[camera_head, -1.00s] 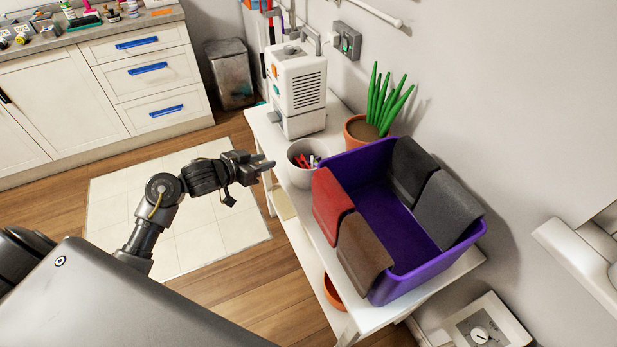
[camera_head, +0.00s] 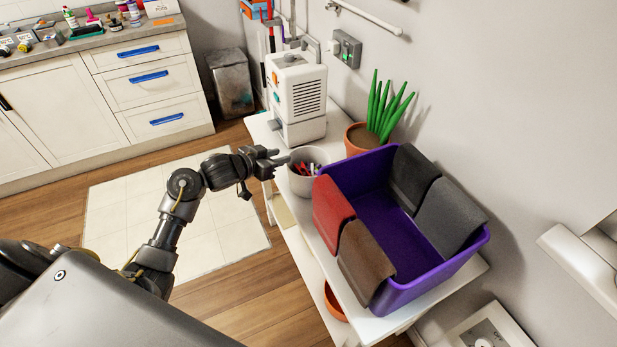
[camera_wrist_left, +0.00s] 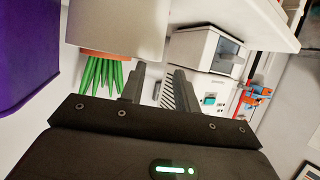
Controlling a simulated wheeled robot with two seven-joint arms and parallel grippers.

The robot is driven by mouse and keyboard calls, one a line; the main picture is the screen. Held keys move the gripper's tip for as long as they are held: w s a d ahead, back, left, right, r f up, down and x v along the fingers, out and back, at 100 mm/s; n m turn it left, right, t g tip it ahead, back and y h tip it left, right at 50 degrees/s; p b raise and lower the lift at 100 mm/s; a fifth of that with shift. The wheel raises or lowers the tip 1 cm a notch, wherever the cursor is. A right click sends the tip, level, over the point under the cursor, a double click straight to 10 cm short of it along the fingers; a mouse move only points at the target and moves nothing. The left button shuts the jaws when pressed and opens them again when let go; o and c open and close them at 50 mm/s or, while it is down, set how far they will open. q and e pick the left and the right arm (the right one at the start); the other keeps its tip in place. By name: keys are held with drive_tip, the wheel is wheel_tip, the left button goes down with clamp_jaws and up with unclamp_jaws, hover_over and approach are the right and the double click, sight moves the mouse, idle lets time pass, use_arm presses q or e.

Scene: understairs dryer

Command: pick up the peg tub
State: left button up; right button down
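The peg tub (camera_head: 300,186) is a small pale grey-white tub on the white shelf, with red, white and dark pegs inside. In the left wrist view the tub (camera_wrist_left: 115,30) fills the upper left middle, close beyond the fingers. My left gripper (camera_head: 276,157) is at the tub's left side near its rim, with a slight gap or just touching; I cannot tell which. In the left wrist view its two fingers (camera_wrist_left: 158,85) are apart with nothing between them. My right gripper is out of view.
A purple bin (camera_head: 440,268) with cloths over its rim stands right of the tub. A potted plant (camera_head: 360,138) and a white machine (camera_head: 298,100) stand behind it. The white shelf (camera_head: 470,270) meets the wall. Open floor lies to the left.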

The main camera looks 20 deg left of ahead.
use_arm(q)
drive_tip(key=x, duration=0.4)
drive_tip(key=shift+w+d, duration=0.1)
drive_tip(key=shift+w, duration=0.2)
clamp_jaws()
